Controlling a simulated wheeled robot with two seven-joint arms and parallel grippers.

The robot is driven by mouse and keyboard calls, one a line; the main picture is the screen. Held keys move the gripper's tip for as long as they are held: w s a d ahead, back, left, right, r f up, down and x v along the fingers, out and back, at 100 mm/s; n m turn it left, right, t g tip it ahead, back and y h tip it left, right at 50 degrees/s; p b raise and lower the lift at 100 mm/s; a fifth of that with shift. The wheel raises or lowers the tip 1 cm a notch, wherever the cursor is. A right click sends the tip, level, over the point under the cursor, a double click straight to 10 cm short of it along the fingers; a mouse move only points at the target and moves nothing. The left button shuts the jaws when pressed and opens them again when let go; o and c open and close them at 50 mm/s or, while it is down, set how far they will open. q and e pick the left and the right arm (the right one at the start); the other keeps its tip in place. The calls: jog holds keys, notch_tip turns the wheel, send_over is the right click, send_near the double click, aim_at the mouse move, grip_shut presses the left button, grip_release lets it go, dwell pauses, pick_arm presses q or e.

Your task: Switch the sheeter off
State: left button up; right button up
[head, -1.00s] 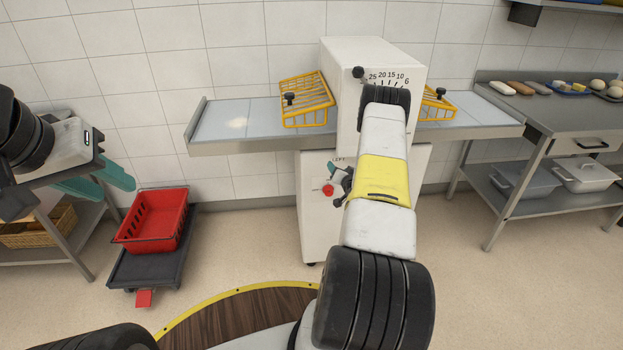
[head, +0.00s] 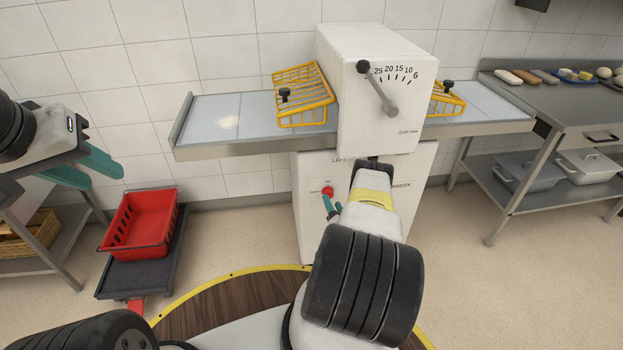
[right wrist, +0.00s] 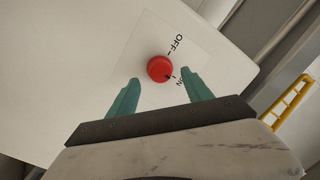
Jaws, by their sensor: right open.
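The sheeter (head: 345,70) is a white machine with a dial lever on its upper housing and a red switch knob (head: 327,191) on its lower front. In the right wrist view the red knob (right wrist: 159,68) sits on a plate marked OFF and ON, and its dark pointer mark is on the ON side. My right gripper (head: 332,206) is just in front of the knob. Its teal fingers (right wrist: 163,84) are open on either side of the knob's lower edge, apparently not touching it. My left gripper (head: 105,178) is open and empty at the far left.
Yellow wire guards (head: 302,95) stand over the sheeter's side tables (head: 203,152). A red crate (head: 142,222) on a dark dolly is at the left. A steel table (head: 570,112) with trays is at the right.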

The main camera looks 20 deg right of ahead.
aim_at(330, 196)
jog(key=w, duration=0.3)
jog(key=shift+w+d, duration=0.25)
jog(key=shift+w, duration=0.1)
grip_shut()
